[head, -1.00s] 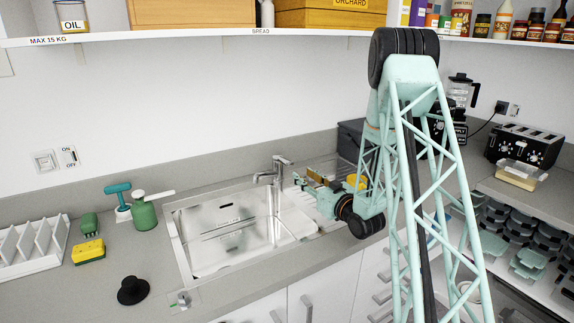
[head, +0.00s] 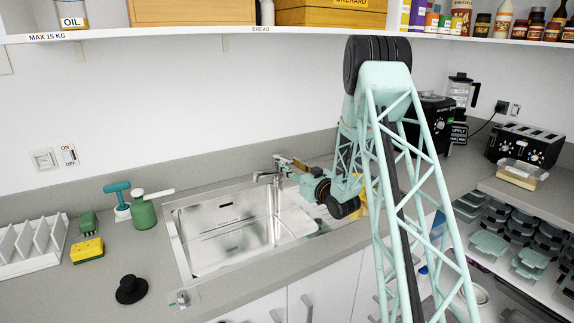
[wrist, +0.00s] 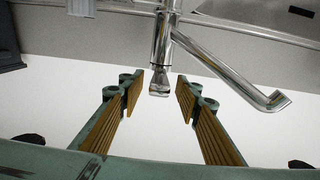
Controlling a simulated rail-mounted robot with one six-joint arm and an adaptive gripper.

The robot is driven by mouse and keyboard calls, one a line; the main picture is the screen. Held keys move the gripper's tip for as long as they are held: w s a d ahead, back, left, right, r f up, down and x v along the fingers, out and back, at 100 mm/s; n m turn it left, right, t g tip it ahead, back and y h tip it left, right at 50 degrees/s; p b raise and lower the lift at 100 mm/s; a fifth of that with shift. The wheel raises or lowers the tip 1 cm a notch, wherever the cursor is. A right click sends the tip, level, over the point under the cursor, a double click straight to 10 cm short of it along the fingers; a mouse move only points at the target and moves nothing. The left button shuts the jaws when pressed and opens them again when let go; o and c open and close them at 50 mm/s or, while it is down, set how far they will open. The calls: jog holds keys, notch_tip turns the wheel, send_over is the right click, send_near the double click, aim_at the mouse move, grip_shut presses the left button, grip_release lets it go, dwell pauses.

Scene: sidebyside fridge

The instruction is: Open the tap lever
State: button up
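The chrome tap (head: 266,177) stands at the back right of the sink in the head view. My gripper (head: 284,162) is at the tap's upper right and overlaps its top there. In the wrist view the picture is upside down: the tap body (wrist: 163,45) hangs from the top edge and its spout (wrist: 230,75) runs to the lower right. The tap's lever end (wrist: 159,86) shows between the fingers of my open gripper (wrist: 158,86), with a gap on each side. I cannot tell how deep it lies between them. The gripper looks empty.
The steel sink (head: 182,245) lies left of the arm. A green soap bottle (head: 143,212), a teal-handled brush (head: 119,200) and a yellow sponge (head: 87,251) stand left of it. A shelf (head: 200,37) runs above. The wall is close behind the tap.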

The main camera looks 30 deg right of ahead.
aim_at(283, 159)
jog(key=shift+w+a, duration=0.1)
jog(key=shift+w, duration=1.35)
jog(key=shift+c, duration=0.7)
grip_shut()
